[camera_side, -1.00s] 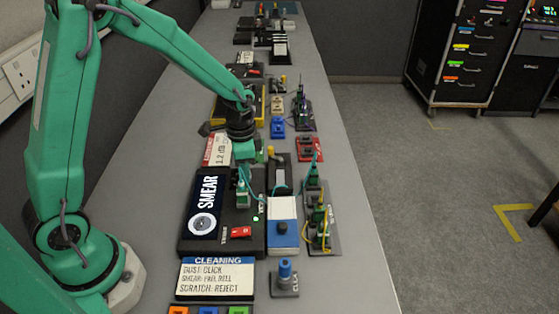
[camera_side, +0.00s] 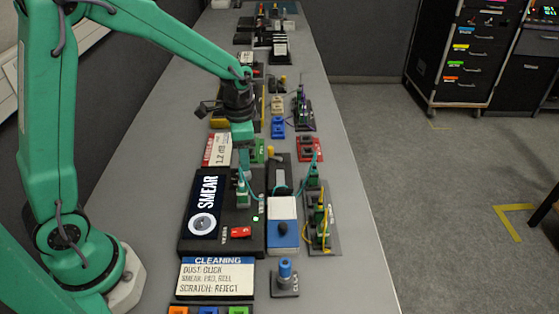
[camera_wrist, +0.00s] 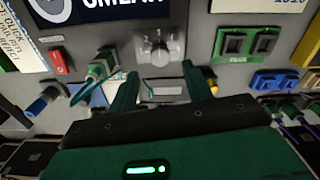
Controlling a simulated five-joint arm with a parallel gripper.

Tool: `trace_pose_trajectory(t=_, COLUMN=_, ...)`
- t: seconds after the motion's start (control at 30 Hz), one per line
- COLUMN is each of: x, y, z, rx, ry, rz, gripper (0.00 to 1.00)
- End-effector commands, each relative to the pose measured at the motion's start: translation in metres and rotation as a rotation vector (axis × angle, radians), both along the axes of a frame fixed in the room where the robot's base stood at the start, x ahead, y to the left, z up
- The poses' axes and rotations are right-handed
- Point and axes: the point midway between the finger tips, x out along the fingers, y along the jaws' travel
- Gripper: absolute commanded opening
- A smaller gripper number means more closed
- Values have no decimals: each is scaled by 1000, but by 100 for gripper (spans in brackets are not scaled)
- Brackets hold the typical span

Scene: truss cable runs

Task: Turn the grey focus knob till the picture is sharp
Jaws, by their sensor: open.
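The grey focus knob (camera_wrist: 158,48) shows in the wrist view on a pale grey lobed piece, just beyond my fingertips. My gripper (camera_wrist: 160,78) has its two green fingers apart, with the knob ahead of the gap and nothing held. The scope's screen (camera_side: 206,205) shows a round pale image and the word SMEAR, both looking crisp at this size. I cannot clearly make out the knob in the side view.
A green plug (camera_side: 243,193) with a teal cable stands close to the knob. A green two-port block (camera_wrist: 234,43) lies to its right in the wrist view. A red switch (camera_side: 240,232), a blue-and-white box (camera_side: 283,236) and cabled connectors (camera_side: 320,215) crowd the bench.

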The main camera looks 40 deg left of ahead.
Motion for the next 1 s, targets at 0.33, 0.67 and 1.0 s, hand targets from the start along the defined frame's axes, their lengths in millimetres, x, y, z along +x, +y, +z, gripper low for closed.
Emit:
trace_pose_trajectory(t=0.33, x=0, y=0, z=27, rx=-1, ry=-1, rz=0, gripper=50)
trace_pose_trajectory(t=0.67, x=0, y=0, z=28, rx=-1, ry=-1, rz=0, gripper=50)
trace_pose_trajectory(t=1.0, x=-14, y=0, z=51, rx=-2, ry=-50, rz=56, gripper=50)
